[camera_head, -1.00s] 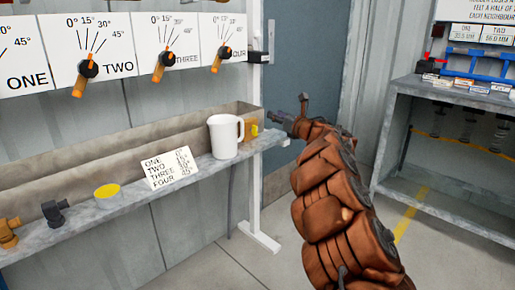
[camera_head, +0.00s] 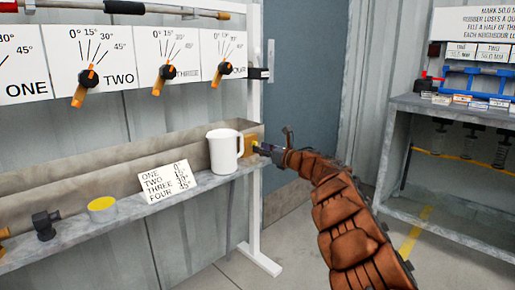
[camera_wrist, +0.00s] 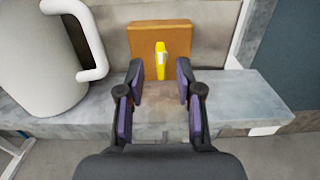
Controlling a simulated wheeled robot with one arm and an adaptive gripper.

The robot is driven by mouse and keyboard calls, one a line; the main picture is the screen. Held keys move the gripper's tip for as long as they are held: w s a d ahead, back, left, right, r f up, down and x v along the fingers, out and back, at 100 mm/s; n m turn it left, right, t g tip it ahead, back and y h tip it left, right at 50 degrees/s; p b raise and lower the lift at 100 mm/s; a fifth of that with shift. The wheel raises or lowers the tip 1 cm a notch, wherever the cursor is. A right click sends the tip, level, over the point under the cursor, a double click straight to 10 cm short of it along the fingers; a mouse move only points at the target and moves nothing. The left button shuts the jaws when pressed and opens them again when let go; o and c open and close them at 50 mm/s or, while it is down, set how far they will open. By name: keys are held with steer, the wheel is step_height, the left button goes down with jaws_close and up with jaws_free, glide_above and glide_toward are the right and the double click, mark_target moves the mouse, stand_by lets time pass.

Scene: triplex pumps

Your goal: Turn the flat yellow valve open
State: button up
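The flat yellow valve (camera_wrist: 160,60) stands upright against a brown-orange block (camera_wrist: 174,38) at the right end of the grey shelf. In the head view the block (camera_head: 252,132) shows just right of the white mug, with the valve mostly hidden near my fingertips. My gripper (camera_wrist: 160,82) is open and empty, its two dark fingers with purple pads apart. In the wrist view the valve lies between and beyond the fingertips, with no clear contact. In the head view my gripper (camera_head: 265,149) is close to the block.
A white mug (camera_head: 223,152) stands close left of the block, its handle (camera_wrist: 92,45) toward my gripper. A number card (camera_head: 167,180), yellow disc (camera_head: 102,209) and dark fitting (camera_head: 45,224) lie farther left on the shelf (camera_head: 130,212). A white post (camera_head: 254,190) stands at the right.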

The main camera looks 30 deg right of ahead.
steer(key=shift+x, duration=1.5)
steer(key=shift+c, duration=0.4)
jaws_close()
steer(key=shift+d, duration=0.1)
